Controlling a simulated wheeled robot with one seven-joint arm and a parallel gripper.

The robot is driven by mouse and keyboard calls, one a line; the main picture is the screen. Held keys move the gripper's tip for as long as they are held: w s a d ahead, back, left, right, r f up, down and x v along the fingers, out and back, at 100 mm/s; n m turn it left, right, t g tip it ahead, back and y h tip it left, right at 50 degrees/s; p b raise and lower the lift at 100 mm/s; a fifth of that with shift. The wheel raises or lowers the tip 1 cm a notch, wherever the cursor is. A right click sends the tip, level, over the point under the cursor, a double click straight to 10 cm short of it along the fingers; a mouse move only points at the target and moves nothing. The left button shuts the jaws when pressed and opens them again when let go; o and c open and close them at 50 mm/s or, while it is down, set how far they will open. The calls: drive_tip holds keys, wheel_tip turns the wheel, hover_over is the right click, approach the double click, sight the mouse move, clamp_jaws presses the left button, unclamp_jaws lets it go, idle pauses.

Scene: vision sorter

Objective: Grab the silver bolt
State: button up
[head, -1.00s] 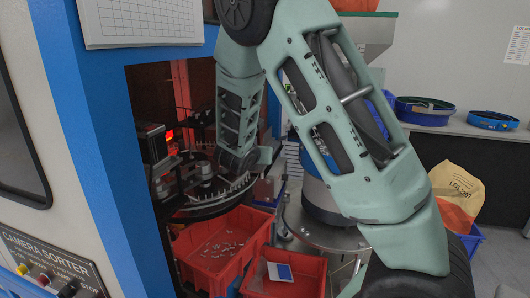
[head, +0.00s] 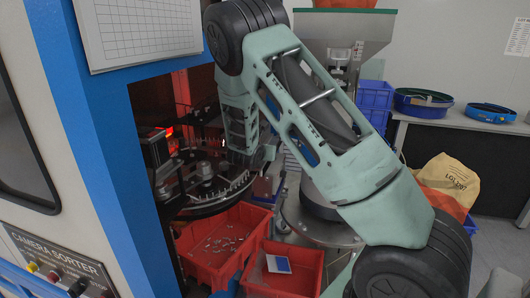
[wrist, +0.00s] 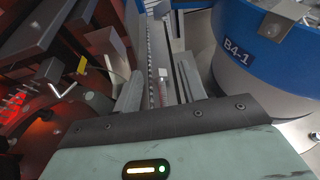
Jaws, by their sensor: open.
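In the wrist view, my gripper (wrist: 160,90) is open, with one grey finger on each side of the lower middle. A small pale piece that looks like the silver bolt's head (wrist: 164,73) shows between and slightly beyond the fingers. A short, reddish-lit shank seems to run below it. I cannot tell whether a finger touches it. In the head view, my arm reaches into the sorter opening toward a dark round dial (head: 205,205) with small upright parts along its rim. My fingertips cannot be made out there.
The blue sorter frame (head: 95,150) borders the opening on the left. A red bin (head: 250,218) with loose metal parts and another red bin (head: 318,290) with a card stand below. A blue bowl labelled B4-1 (wrist: 275,75) is close at right in the wrist view.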

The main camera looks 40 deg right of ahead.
clamp_jaws()
